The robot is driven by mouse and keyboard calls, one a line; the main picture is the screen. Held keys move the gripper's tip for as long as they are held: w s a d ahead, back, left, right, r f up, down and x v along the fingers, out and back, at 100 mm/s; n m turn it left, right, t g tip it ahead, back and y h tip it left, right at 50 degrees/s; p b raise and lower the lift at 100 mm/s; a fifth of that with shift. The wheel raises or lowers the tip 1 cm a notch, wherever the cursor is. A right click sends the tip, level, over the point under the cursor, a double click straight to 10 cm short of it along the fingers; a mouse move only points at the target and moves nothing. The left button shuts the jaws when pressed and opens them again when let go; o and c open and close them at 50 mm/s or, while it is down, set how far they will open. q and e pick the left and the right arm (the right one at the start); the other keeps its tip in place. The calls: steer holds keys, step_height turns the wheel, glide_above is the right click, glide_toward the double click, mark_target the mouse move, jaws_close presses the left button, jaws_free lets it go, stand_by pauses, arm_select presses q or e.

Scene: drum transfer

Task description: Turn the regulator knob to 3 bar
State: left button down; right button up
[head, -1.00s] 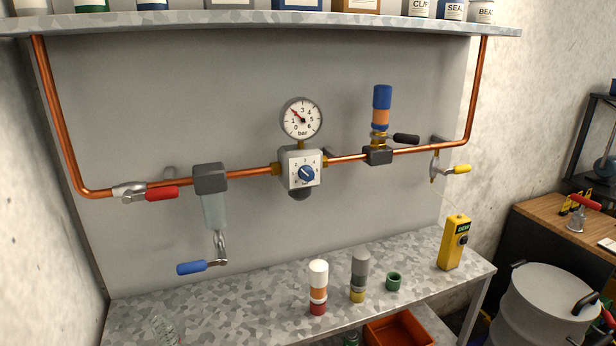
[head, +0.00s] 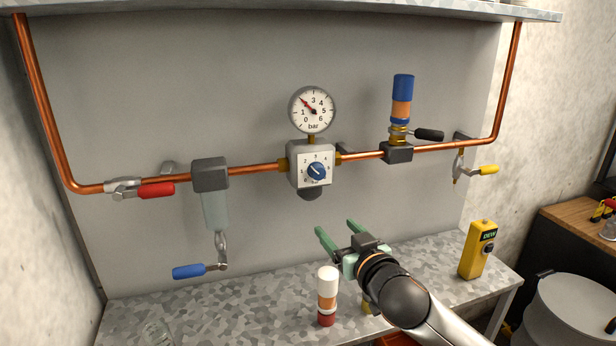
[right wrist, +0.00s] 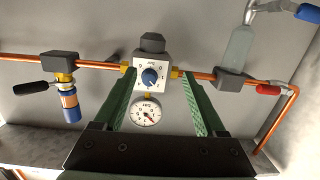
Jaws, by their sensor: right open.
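The regulator (head: 311,160) is a pale box on the copper pipe, with a blue knob (head: 316,171) on a numbered white face. The knob's pointer slants toward the upper left in the head view. The round gauge (head: 313,110) above has its red needle near 2. My right gripper (head: 337,232) is open and empty, below and in front of the regulator. In the right wrist view, which is upside down, the knob (right wrist: 149,78) appears between the green fingers (right wrist: 158,82), not touched. My left gripper is not in view.
A red-handled valve (head: 156,190) and a blue-handled drain (head: 189,271) are to the left. A blue-topped cylinder (head: 402,98) and a yellow-handled valve (head: 487,169) are to the right. A white-topped bottle (head: 328,285) and a yellow device (head: 476,250) stand on the bench.

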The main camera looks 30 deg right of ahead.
mark_target(320, 175)
step_height(320, 175, up, 6)
steer(key=w+d+t, duration=0.1)
steer(key=shift+m+h, duration=0.4)
steer(key=p+x, duration=0.2)
steer(key=x, duration=1)
steer(key=shift+w+d+f, duration=0.1)
steer(key=shift+d+f, duration=0.05)
jaws_close()
